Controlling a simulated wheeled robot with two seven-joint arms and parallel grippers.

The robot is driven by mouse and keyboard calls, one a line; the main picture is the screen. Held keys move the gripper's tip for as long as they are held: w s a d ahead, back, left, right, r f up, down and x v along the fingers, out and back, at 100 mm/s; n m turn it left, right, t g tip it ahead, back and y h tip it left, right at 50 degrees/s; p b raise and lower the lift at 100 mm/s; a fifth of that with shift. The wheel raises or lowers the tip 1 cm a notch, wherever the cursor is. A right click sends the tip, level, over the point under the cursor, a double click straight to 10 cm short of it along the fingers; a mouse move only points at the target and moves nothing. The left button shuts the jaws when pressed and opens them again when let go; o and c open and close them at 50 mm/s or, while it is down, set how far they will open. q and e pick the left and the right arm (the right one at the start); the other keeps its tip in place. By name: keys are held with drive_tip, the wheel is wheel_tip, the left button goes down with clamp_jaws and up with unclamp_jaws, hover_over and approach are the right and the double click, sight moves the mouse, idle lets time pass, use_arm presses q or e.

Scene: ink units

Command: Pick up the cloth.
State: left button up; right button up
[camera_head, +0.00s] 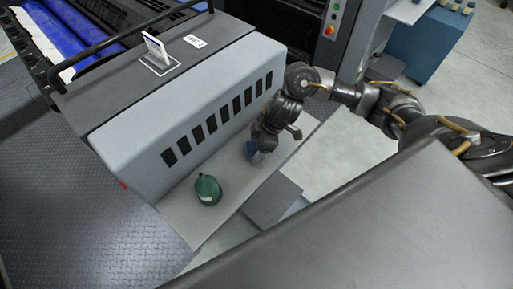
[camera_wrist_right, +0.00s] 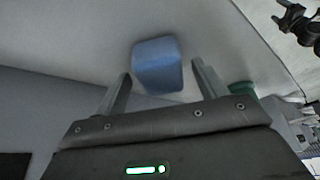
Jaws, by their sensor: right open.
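The cloth (camera_head: 252,150) is a small blue folded block on the pale grey ledge in front of the machine. In the right wrist view the cloth (camera_wrist_right: 158,64) lies ahead of the jaws, roughly centred between the fingertips. My right gripper (camera_head: 259,146) is open and close over the cloth, partly hiding it in the head view. In the right wrist view the right gripper's two fingers (camera_wrist_right: 161,75) are spread wide. Whether they touch the cloth I cannot tell. A dark jointed part at that view's upper right corner may be my left arm; its jaws are unclear.
The grey machine housing (camera_head: 190,105) with dark vents rises right behind the ledge. A dark grey step block (camera_head: 272,200) sits below the ledge's front edge.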

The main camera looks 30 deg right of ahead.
drive_tip(key=shift+a+f, duration=0.15)
drive_tip(key=shift+f, duration=0.2)
drive_tip(key=c, duration=1.1)
drive_tip(key=shift+w+r, duration=0.1)
drive_tip(key=shift+r, duration=0.3)
wheel_tip(320, 180, up, 2)
drive_tip(key=shift+r+p, duration=0.15)
drive_tip(key=shift+p, duration=0.2)
drive_tip(key=shift+s+a+r+p, duration=0.75)
drive_tip(key=shift+s+r+p, duration=0.7)
drive_tip(key=shift+s, duration=0.8)
drive_tip(key=shift+s+a+r+p, duration=0.75)
drive_tip(key=shift+s+r+p, duration=0.3)
drive_tip(key=shift+s+r, duration=1)
drive_tip(key=shift+s+a+r+p, duration=0.75)
drive_tip(key=shift+s+r+p, duration=0.6)
drive_tip(key=shift+s, duration=1.05)
